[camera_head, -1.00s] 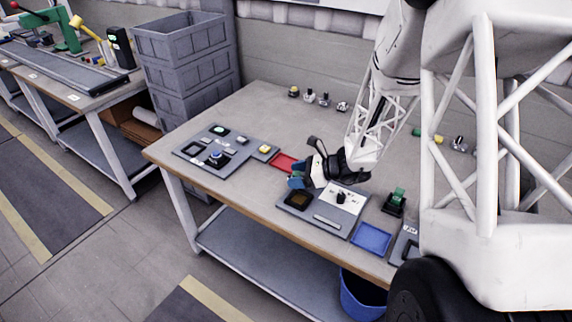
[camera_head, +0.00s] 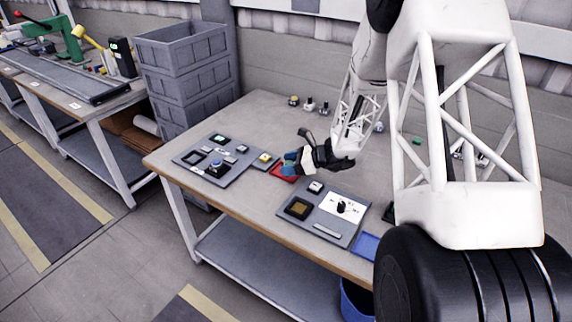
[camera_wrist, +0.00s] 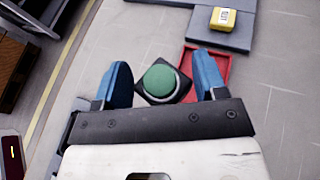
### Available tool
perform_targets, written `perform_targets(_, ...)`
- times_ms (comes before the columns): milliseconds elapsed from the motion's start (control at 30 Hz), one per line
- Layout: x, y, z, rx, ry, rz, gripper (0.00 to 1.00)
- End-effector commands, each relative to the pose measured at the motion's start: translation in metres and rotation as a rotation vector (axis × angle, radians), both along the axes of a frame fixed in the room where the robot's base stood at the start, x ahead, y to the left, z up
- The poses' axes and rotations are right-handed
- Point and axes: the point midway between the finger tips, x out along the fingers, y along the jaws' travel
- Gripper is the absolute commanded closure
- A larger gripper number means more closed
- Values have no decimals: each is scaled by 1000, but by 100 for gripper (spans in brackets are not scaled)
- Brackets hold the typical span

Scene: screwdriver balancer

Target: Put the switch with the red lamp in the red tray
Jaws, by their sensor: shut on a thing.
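In the head view the gripper covers much of the red tray (camera_head: 287,178).
A grey panel with a yellow button (camera_head: 263,160) lies beyond the tray, and a larger grey panel (camera_head: 318,228) nearer the front edge. A blue tray (camera_head: 363,246) is at right. Several small parts (camera_head: 309,104) stand at the back.

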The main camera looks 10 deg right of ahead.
Motion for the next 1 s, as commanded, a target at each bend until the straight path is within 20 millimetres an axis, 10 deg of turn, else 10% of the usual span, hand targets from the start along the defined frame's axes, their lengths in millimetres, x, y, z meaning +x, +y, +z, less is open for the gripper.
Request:
perform_targets(400, 47, 0, -5, 0, 1, 0, 59)
perform_targets(1000, 49, 0, -19, 1, 3, 0, 59)
